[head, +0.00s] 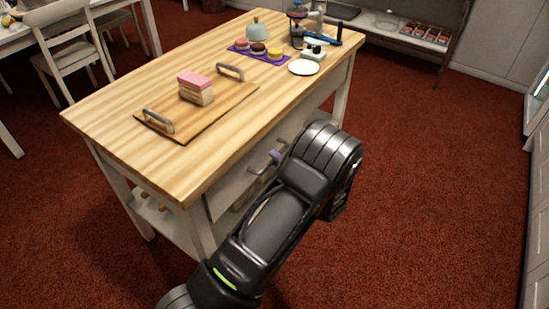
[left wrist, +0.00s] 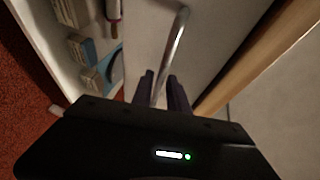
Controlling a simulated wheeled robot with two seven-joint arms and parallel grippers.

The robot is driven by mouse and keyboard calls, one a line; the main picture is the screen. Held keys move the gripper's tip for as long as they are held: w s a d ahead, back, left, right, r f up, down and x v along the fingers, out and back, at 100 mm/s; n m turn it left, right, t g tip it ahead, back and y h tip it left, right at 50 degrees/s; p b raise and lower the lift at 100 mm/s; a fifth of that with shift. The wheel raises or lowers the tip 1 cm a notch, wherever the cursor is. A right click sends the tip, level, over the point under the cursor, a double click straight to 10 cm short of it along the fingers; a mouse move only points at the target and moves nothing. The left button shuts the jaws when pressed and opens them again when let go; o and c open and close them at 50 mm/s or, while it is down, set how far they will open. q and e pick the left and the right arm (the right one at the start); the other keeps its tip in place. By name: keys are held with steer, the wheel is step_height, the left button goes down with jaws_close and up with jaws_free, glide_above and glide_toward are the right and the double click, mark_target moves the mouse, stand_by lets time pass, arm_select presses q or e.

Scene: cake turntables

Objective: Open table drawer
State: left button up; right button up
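The wooden-topped table (head: 205,65) has a pale drawer front (head: 235,187) on its near long side, beneath the overhanging top. A grey metal bar handle (head: 262,170) shows on that front, partly hidden by my left arm. My left gripper (head: 275,156) is at this side, mostly hidden by its own wrist. In the left wrist view, the handle (left wrist: 179,33) runs between the two dark fingers of my left gripper (left wrist: 161,80), which stand close on both sides of it. The drawer front (left wrist: 215,35) lies behind it. Whether the drawer is slightly open cannot be told. My right gripper is not in view.
On the table are a wooden tray (head: 235,104) with a cake slice (head: 196,88), a purple mat (head: 261,57) with small cakes, and a white plate (head: 303,67). Boxes (left wrist: 88,52) stand on the shelf below. The red carpet (head: 420,170) to the right is clear.

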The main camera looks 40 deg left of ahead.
arm_select(q)
steer(key=shift+x, duration=0.95)
steer(key=shift+c, duration=0.4)
jaws_close()
stand_by(0.3)
